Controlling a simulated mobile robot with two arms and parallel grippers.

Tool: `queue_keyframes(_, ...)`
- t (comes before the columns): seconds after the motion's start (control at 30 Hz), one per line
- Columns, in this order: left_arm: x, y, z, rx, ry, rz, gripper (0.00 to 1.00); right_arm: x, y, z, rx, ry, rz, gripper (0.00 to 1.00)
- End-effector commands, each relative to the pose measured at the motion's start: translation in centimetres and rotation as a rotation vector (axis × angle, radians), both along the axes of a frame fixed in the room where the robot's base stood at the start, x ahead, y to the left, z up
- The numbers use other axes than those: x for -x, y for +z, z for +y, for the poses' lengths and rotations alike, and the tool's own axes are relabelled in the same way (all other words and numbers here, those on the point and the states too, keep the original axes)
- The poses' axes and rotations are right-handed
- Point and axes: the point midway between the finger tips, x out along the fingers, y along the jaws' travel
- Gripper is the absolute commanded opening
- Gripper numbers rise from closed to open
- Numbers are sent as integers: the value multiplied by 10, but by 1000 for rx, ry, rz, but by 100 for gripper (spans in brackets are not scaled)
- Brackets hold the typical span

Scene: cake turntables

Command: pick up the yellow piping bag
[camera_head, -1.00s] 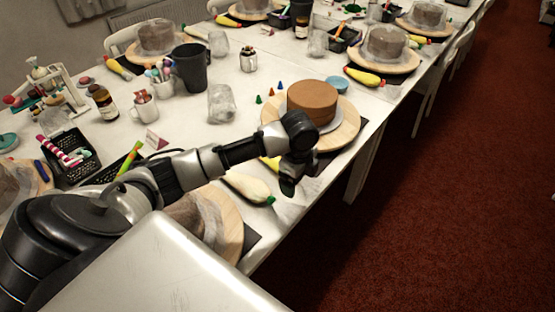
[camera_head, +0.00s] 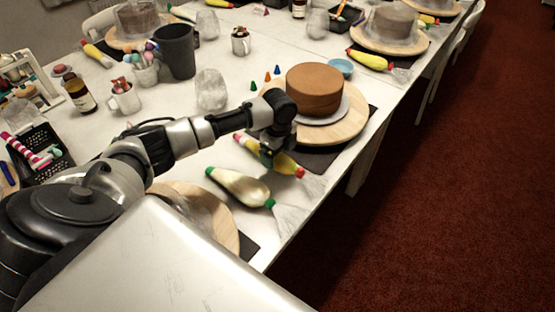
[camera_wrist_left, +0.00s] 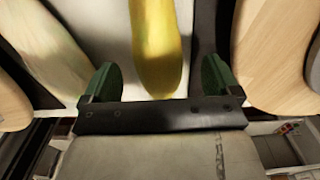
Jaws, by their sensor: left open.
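The yellow piping bag (camera_head: 281,163) lies on the white table beside the round wooden turntable, with a red end toward the table edge. My left gripper (camera_head: 268,155) is over its middle and hides part of it. In the left wrist view the yellow piping bag (camera_wrist_left: 157,50) runs between the two open green-padded fingers (camera_wrist_left: 160,82), with a gap on each side. I cannot tell whether the fingertips are down at its level. A cream piping bag (camera_head: 240,187) with green ends lies just in front; it also shows in the left wrist view (camera_wrist_left: 45,45).
A brown cake (camera_head: 314,88) stands on the near turntable (camera_head: 352,122), close to the gripper. A glass (camera_head: 211,90), a dark mug (camera_head: 176,50) and small coloured cones (camera_head: 266,76) stand behind. The table edge drops to red carpet (camera_head: 430,210) at the right.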

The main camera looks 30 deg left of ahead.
Motion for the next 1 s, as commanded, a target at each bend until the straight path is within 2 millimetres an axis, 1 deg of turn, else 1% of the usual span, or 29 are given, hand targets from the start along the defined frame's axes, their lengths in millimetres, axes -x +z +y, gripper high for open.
queue_keyframes(0.03, 3, -8, 2, 0, 1, 4, 91, -8, 3, 5, -7, -1, -15, 43)
queue_keyframes(0.1, 3, -19, 2, 1, -1, 3, 91, -14, 3, 10, -14, -2, -25, 43)
queue_keyframes(0.2, 3, -29, 2, 0, -1, 1, 91, -14, 3, 12, -17, -2, -25, 43)
queue_keyframes(0.3, 3, -32, 2, -1, -1, 0, 91, -11, 3, 11, -16, -1, -19, 43)
queue_keyframes(0.47, 3, -32, 2, -1, -1, 0, 91, -4, 2, 8, -11, 1, -8, 43)
queue_keyframes(0.5, 3, -32, 2, -1, -1, 0, 88, -2, 2, 7, -9, 2, -5, 43)
queue_keyframes(0.57, 3, -32, 2, -1, -1, 0, 79, 0, 2, 5, -7, 3, 0, 43)
queue_keyframes(0.7, 3, -32, 2, -1, -1, 0, 57, 2, 2, 2, -3, 3, 2, 43)
queue_keyframes(0.73, 3, -32, 2, -1, -1, 0, 54, 1, 2, 2, -2, 3, 2, 43)
queue_keyframes(1.0, 2, -31, 2, 0, -1, -2, 54, 0, 2, 2, -3, 3, 0, 43)
